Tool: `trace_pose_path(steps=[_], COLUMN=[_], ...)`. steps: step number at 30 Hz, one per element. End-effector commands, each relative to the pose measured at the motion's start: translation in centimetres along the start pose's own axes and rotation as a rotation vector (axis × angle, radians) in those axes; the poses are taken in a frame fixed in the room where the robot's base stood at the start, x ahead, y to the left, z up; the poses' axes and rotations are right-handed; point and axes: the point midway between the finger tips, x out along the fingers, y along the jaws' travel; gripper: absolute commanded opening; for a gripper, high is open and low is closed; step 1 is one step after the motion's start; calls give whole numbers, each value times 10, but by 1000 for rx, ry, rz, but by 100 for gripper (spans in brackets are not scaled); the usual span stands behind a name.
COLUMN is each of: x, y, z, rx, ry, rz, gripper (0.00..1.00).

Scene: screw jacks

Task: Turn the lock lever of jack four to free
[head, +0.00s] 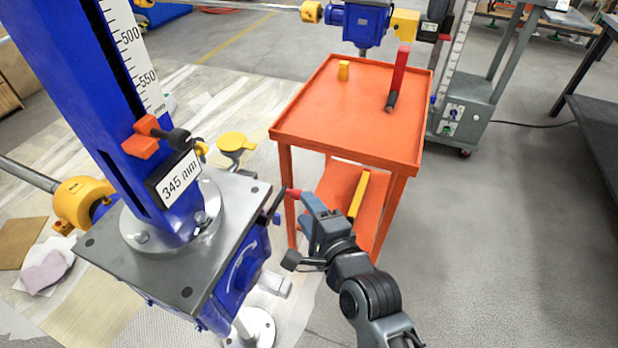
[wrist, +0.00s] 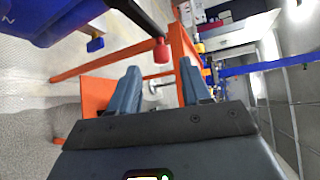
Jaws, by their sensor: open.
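The near jack has a blue column (head: 75,90) with a millimetre scale and a 345 mm readout (head: 180,178), above a blue gearbox (head: 240,275) with a grey top plate. No jack number is legible. A black lever with a red knob (head: 292,192) sticks out from the gearbox's right side. In the wrist view the lever's red knob (wrist: 161,50) lies ahead of my gripper (wrist: 160,72), roughly between the two fingertips. My gripper is open and empty, beside the lever's end in the head view (head: 306,206). I cannot tell if a finger touches the knob.
The grey floor at right is clear.

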Motion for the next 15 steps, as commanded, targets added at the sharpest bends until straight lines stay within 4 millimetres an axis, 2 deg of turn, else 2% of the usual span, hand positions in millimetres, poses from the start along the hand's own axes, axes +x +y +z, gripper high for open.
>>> trace_pose_path(steps=[5,15], x=[14,60], y=[-2,-2], z=[1,1], rx=[6,2], ry=[-4,-4], rz=[2,1], gripper=[48,48])
